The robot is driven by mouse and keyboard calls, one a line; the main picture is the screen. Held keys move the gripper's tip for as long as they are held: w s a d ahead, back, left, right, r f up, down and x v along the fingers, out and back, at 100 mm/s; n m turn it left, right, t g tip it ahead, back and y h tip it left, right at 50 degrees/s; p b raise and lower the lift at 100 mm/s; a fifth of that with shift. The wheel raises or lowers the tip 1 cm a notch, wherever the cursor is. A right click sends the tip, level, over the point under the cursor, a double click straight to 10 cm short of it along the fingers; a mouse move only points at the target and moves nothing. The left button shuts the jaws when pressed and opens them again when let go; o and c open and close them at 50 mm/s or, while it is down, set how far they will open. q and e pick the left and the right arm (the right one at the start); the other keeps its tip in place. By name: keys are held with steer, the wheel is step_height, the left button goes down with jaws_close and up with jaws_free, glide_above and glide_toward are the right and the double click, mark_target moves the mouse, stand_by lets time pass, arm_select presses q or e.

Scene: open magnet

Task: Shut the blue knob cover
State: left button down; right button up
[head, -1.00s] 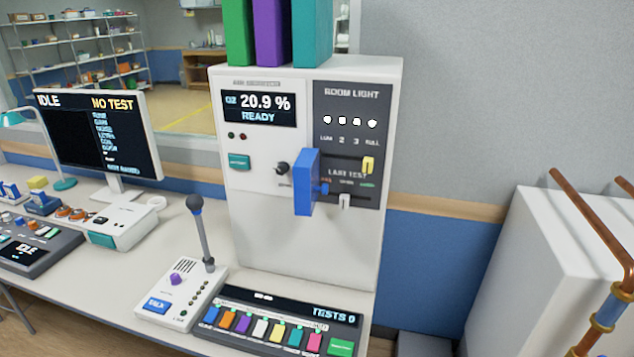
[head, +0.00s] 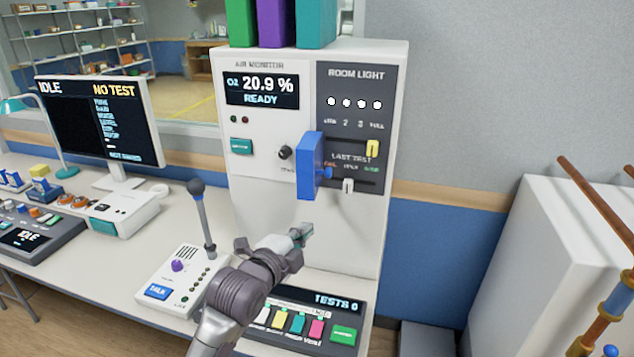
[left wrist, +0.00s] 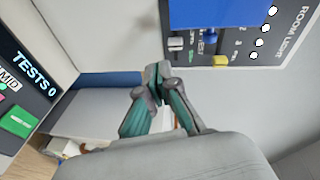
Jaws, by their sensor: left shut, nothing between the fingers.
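The blue knob cover (head: 311,166) stands out from the front of the white air monitor cabinet (head: 300,230), swung open like a small door. A dark knob (head: 284,153) sits uncovered just left of it. In the left wrist view the blue cover (left wrist: 215,14) shows at the top. My left gripper (head: 304,232) is shut and empty, in front of the cabinet and below the cover, apart from it. Its closed fingertips also show in the left wrist view (left wrist: 158,72). My right gripper is not in view.
Yellow (head: 372,148) and white (head: 347,186) sliders are close to the cover's right side. A microphone stalk (head: 202,220) rises left of my arm. A button panel (head: 318,320) lies below it. Binders (head: 277,22) stand on top of the cabinet.

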mark_target(325, 173)
arm_select(q)
step_height(325, 173, up, 8)
steer(key=d+m+t+h, duration=0.1)
steer(key=d+m+h, duration=0.1)
steer(key=m, duration=0.1)
steer(key=p+x, duration=0.3)
steer(key=x, duration=0.7)
steer(key=a, duration=0.2)
steer(key=a+p, duration=0.1)
steer(key=a, duration=0.1)
steer(key=shift+a+f, duration=0.25)
steer(key=shift+f, duration=0.15)
steer(key=shift+w, duration=0.1)
steer(key=shift+d, duration=0.1)
